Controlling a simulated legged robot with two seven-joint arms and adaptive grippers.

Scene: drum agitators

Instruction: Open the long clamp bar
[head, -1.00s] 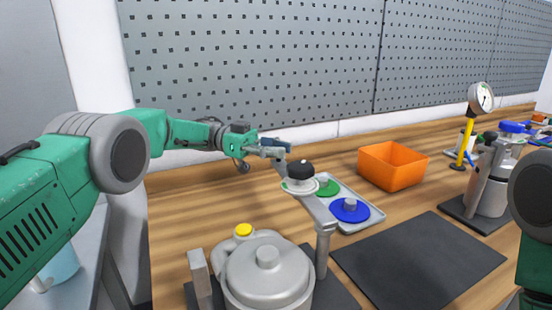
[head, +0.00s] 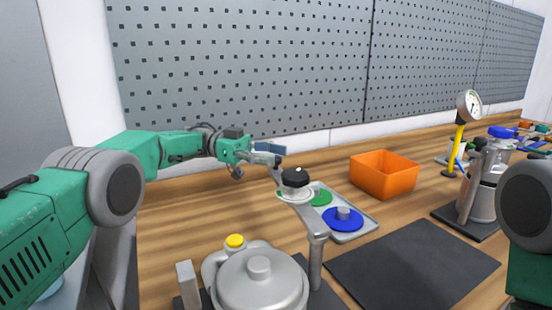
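The long clamp bar (head: 313,222) is a grey arm on an upright post beside a grey lidded drum (head: 258,285). It slants up and back to the left from the post, clear of the drum lid. A black knob (head: 295,177) with a pale disc under it sits on the bar. My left gripper (head: 270,152) is at the bar's far end, touching or very close to it. Its fingers are small and overlap the bar end, so I cannot tell if they are shut on it. Part of my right arm shows at the right edge; its gripper is out of view.
A grey tray (head: 367,222) with a green disc (head: 320,196) and a blue disc (head: 343,219) lies behind the bar. An orange bin (head: 384,176) stands farther back. A dark mat (head: 412,265) is bare. A gauge (head: 469,105) and another drum stand at right.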

